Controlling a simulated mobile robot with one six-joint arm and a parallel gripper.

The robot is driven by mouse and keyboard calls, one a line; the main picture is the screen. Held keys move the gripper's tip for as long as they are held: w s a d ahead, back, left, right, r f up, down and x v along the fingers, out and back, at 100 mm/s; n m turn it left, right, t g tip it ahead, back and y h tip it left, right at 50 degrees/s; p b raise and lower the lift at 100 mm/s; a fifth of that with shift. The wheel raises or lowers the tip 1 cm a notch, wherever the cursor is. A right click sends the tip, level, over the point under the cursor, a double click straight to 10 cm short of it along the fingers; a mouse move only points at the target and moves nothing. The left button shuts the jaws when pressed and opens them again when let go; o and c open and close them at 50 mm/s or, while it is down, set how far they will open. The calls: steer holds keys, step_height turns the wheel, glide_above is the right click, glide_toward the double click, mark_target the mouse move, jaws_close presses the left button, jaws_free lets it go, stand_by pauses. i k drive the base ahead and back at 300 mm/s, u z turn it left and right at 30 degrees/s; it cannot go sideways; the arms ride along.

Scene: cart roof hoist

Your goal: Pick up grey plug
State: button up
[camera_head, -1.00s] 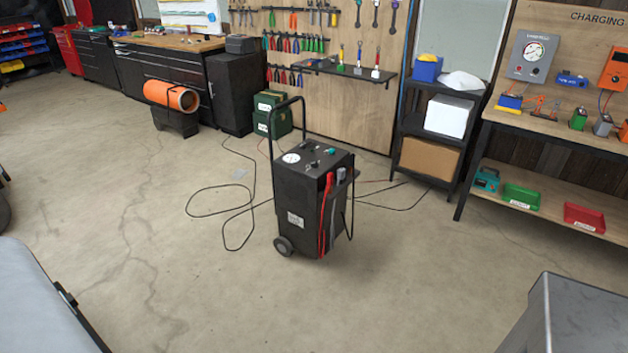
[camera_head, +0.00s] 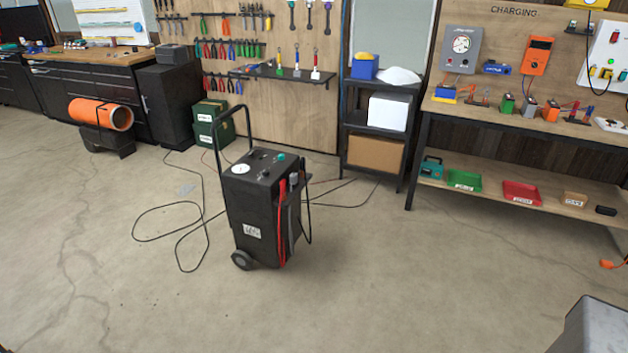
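I cannot make out a plug that is surely grey. A small grey piece (camera_head: 293,179) hangs at the upper right edge of the black wheeled cart (camera_head: 252,215), beside a red cable (camera_head: 282,222). It is too small to tell if it is a plug. The cart stands upright on the floor in the middle of the view, with a dial and knobs on top. My gripper is not in view.
A black cable (camera_head: 190,230) loops on the floor left of the cart. A charging bench (camera_head: 520,122) and a shelf rack (camera_head: 372,170) stand behind, to the right. An orange plug (camera_head: 608,264) lies at the far right. The front floor is mostly clear.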

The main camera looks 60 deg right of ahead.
mark_target(294, 178)
steer(key=u, duration=0.25)
steer(key=k, duration=0.15)
steer(key=z, duration=1.95)
steer(key=k, duration=0.9)
steer(key=u, duration=0.2)
steer(key=i, duration=0.65)
